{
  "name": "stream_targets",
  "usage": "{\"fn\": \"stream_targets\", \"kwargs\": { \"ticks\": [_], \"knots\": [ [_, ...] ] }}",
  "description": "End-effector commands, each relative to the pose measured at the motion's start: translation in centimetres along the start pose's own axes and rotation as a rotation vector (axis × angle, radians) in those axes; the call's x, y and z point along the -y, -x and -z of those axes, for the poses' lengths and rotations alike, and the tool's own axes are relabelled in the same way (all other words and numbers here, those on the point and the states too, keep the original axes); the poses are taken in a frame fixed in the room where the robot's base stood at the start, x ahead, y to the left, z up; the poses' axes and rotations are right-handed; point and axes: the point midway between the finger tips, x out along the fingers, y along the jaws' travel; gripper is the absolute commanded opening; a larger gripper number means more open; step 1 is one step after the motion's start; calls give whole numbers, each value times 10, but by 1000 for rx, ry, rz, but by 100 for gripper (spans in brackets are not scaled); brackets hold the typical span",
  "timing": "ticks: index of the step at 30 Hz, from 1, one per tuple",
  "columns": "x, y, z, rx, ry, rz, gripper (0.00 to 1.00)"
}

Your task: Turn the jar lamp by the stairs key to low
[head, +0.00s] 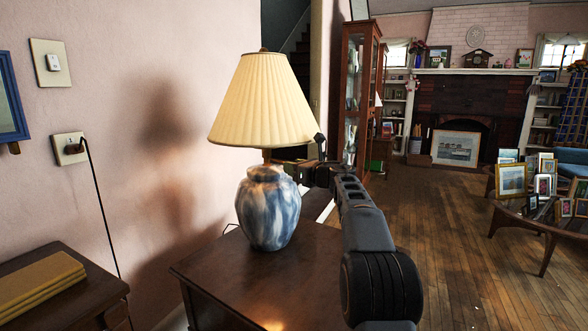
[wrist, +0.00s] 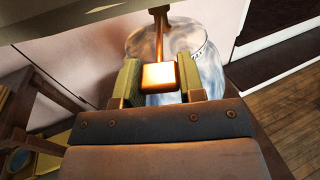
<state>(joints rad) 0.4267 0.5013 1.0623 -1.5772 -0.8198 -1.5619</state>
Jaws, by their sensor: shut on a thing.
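The jar lamp (head: 268,208) stands upright on a dark wooden side table (head: 205,268). It has a blue and white jar body and a pleated cream shade (head: 262,102). My gripper (head: 284,166) reaches in from the right, just under the shade at the lamp's neck. In the wrist view, my gripper (wrist: 158,80) is shut on the lamp key (wrist: 159,77), a bright square brass-coloured block on a stem. One finger is on each side of it. The jar body (wrist: 205,45) shows behind. No setting marking for the key is readable.
The stairs (head: 299,57) rise behind the lamp. The pink wall with a switch (head: 52,63) and an outlet with a cord (head: 70,148) is at left. A glass cabinet (head: 358,85) stands behind my arm. Open wooden floor (head: 440,225) lies to the right.

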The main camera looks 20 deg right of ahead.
Motion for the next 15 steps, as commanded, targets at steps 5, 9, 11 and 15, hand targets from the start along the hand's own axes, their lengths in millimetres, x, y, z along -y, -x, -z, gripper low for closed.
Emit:
{"fn": "stream_targets", "kwargs": {
  "ticks": [5, 9, 11, 15],
  "knots": [
    [0, 0, 2, -3, -1, -2, 12],
    [0, 0, 2, -3, -1, -2, 40],
    [0, 0, 1, -2, -1, -2, 46],
    [0, 0, 1, -1, -1, -1, 59]
  ]
}}
